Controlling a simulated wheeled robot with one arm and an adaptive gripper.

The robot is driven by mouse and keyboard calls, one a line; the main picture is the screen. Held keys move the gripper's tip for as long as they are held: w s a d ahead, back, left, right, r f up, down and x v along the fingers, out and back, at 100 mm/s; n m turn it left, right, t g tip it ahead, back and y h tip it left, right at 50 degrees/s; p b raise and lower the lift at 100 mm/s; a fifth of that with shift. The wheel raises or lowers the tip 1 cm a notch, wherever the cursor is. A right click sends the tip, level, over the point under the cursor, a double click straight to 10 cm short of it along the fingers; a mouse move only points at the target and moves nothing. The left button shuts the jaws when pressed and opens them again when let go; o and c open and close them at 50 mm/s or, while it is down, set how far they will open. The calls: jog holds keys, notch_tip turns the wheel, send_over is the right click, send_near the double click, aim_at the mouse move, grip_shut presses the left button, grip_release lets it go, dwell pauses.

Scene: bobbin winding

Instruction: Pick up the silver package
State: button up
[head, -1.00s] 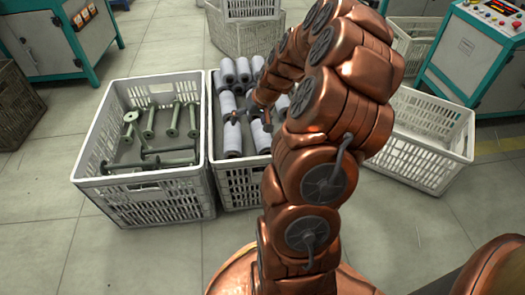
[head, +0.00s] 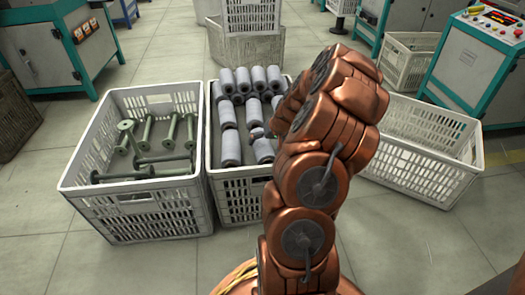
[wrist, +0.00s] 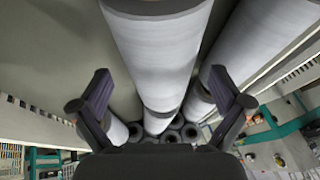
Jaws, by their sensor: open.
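No single item stands out as the silver package; the nearest match is the silver-grey wound bobbins (head: 231,148) lying in the middle crate (head: 241,183). In the wrist view one large silver-grey bobbin (wrist: 160,58) runs lengthwise between the two fingers, with dark ends. My gripper (wrist: 160,90) is open, its dark fingers spread to either side of that bobbin. I cannot tell whether they touch it. Nothing is seen gripped. In the head view my copper arm hides most of the gripper and the right part of the middle crate.
A left crate (head: 143,217) holds several thin green empty bobbins (head: 148,129). An empty-looking white crate (head: 412,176) stands on the right. Another bobbin (wrist: 255,40) and a crate wall lie close on the right in the wrist view. Teal machines (head: 50,45) stand behind; the floor in front is clear.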

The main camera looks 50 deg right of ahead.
jog(key=b+x, duration=0.1)
jog(key=x, duration=0.2)
jog(key=shift+f, duration=0.1)
jog(key=c, duration=1.4)
